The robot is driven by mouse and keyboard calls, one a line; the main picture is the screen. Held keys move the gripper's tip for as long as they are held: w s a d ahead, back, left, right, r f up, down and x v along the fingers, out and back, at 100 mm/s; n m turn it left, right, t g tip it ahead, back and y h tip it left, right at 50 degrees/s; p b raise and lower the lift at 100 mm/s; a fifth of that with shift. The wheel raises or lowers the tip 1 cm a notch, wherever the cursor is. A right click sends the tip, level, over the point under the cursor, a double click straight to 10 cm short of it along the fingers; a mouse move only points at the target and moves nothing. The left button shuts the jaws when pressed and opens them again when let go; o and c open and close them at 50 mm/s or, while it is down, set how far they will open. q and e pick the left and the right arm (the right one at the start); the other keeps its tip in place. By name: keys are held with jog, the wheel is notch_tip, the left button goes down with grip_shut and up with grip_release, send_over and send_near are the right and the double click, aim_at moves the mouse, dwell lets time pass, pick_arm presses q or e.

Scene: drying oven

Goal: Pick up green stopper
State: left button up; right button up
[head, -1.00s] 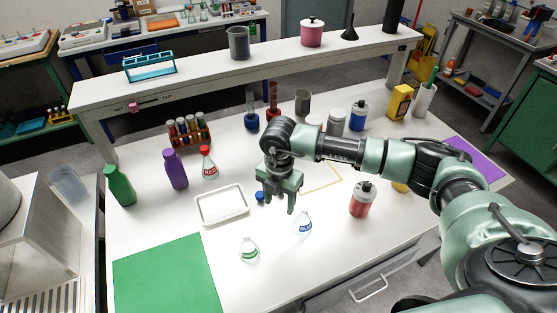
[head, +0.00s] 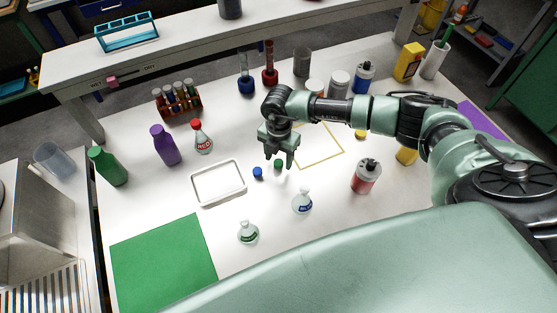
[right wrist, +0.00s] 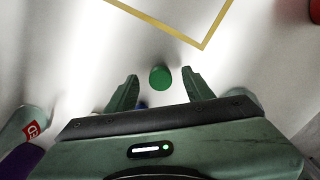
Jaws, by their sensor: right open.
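The green stopper (head: 278,163) lies on the white table, just right of the blue stopper (head: 258,173). In the right wrist view the green stopper (right wrist: 160,77) sits between and a little beyond the tips of my right gripper (right wrist: 158,80), with a gap on each side. My right gripper (head: 280,162) is open and empty, fingers pointing down at the stopper; its height above the table is hard to judge. My left gripper is in neither view.
A white tray (head: 196,200) lies left of the stoppers. A red bottle (head: 366,176) stands to the right, and a yellow outline (head: 341,155) marks the table behind. A green mat (head: 160,262) lies front left.

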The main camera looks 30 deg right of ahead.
aim_at(279, 161)
jog(key=shift+f, duration=0.45)
jog(key=shift+c, duration=0.5)
grip_shut()
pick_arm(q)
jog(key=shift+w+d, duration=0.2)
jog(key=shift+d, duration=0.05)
pick_arm(e)
jog(key=shift+r, duration=0.1)
